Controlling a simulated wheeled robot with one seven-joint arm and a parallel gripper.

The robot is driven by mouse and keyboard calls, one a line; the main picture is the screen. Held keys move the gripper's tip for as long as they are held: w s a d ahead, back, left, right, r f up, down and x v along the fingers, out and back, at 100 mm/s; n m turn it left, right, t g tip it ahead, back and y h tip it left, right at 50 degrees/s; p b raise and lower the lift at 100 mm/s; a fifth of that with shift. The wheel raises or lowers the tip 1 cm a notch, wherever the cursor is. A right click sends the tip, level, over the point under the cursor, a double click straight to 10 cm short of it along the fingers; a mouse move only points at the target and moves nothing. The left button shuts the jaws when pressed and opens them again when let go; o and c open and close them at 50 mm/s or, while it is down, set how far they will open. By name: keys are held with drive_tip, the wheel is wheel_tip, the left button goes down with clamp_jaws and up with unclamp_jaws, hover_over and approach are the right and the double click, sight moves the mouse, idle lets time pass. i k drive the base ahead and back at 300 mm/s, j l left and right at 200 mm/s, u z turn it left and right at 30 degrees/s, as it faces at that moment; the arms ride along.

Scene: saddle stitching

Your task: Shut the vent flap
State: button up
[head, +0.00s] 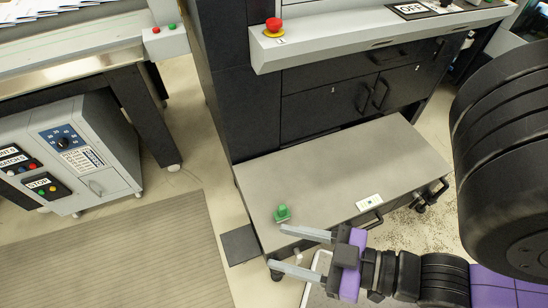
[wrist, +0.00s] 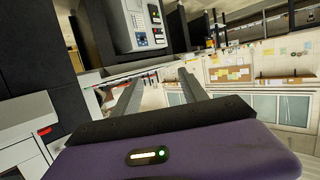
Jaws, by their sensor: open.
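I cannot make out a vent flap for certain in either view. A pale-rimmed panel (head: 314,272) shows low in the head view, mostly hidden behind my gripper, and I cannot tell what it is. My gripper (head: 278,248) is open and empty, its two grey fingers pointing left near the front left corner of a low grey-topped cabinet (head: 350,160). In the wrist view, the fingers of my gripper (wrist: 160,76) are apart with nothing between them.
A green knob (head: 282,213) stands on the cabinet top near the upper finger. A black machine (head: 240,110) with a red stop button (head: 273,25) rises behind. A grey control box (head: 70,155) stands left. A ribbed mat (head: 120,250) covers open floor.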

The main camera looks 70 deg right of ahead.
sight(241, 245)
drive_tip(key=k+j, duration=0.45)
drive_tip(key=k+j+z, duration=0.2)
drive_tip(key=k, duration=0.2)
drive_tip(key=k+j+z, duration=0.25)
drive_tip(key=k, duration=0.2)
drive_tip(key=k+j+z, duration=0.2)
drive_tip(key=k, duration=0.25)
drive_tip(key=z, duration=0.95)
drive_tip(key=i+j, duration=0.25)
drive_tip(key=j, duration=0.3)
drive_tip(key=i+j+u, duration=0.1)
drive_tip(key=j, duration=0.45)
drive_tip(key=i+j, duration=0.35)
drive_tip(key=j, duration=0.2)
drive_tip(key=i+j+u, duration=0.1)
drive_tip(key=i+j, duration=0.15)
drive_tip(key=j, duration=0.25)
drive_tip(key=i+j+u, duration=0.1)
drive_tip(key=i+j, duration=0.15)
drive_tip(key=j, duration=0.25)
drive_tip(key=i+j, duration=0.3)
drive_tip(key=j, duration=0.2)
drive_tip(key=i+j+u, duration=0.1)
drive_tip(key=i+j, duration=0.2)
drive_tip(key=j, duration=0.2)
drive_tip(key=i+j, duration=0.3)
drive_tip(key=j, duration=0.15)
